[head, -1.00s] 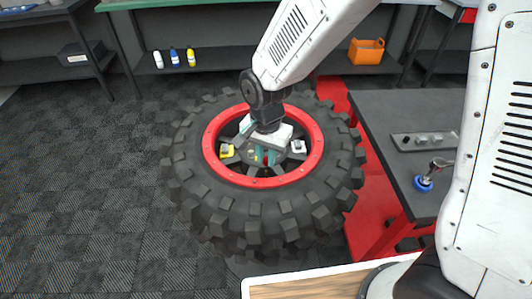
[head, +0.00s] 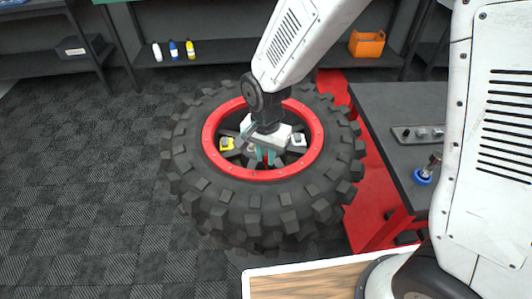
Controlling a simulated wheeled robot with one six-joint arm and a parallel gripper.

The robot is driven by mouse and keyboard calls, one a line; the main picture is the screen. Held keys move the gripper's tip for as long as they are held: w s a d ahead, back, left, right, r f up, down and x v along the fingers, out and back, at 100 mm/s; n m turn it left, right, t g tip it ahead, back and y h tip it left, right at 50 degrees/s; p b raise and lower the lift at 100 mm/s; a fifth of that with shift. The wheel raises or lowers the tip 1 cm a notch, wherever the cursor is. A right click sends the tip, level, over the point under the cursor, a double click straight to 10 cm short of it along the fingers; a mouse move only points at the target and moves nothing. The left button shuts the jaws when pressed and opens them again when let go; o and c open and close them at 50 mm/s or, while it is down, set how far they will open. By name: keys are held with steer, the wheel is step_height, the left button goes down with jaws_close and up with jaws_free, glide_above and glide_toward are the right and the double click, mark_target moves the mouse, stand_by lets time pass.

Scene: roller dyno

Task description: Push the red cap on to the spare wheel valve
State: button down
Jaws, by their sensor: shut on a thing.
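The spare wheel lies flat on the floor, a black knobbly tyre (head: 200,205) around a red rim (head: 313,155). My gripper (head: 266,159) points down inside the rim, over the near part of the hub. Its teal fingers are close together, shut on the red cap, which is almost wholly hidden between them. The valve is too small or too hidden to make out, so I cannot tell whether the cap touches it.
A yellow-based block (head: 226,144) and a white block (head: 298,140) sit inside the rim, left and right of my gripper. A dark bench (head: 390,110) with a metal strip and a blue round thing (head: 423,177) stands right. Floor at left is clear.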

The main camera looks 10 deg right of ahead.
steer(key=shift+f, duration=0.7)
steer(key=shift+s+d+f, duration=0.1)
steer(key=shift+s+f, duration=0.1)
steer(key=shift+f, duration=0.15)
stand_by(0.5)
steer(key=shift+r, duration=0.25)
steer(key=shift+w+r, duration=0.15)
steer(key=shift+r, duration=0.15)
steer(key=shift+w+r, duration=0.1)
steer(key=shift+r, duration=1.8)
steer(key=shift+r, duration=0.15)
steer(key=shift+f, duration=0.2)
steer(key=shift+f, duration=1.3)
steer(key=shift+f, duration=0.75)
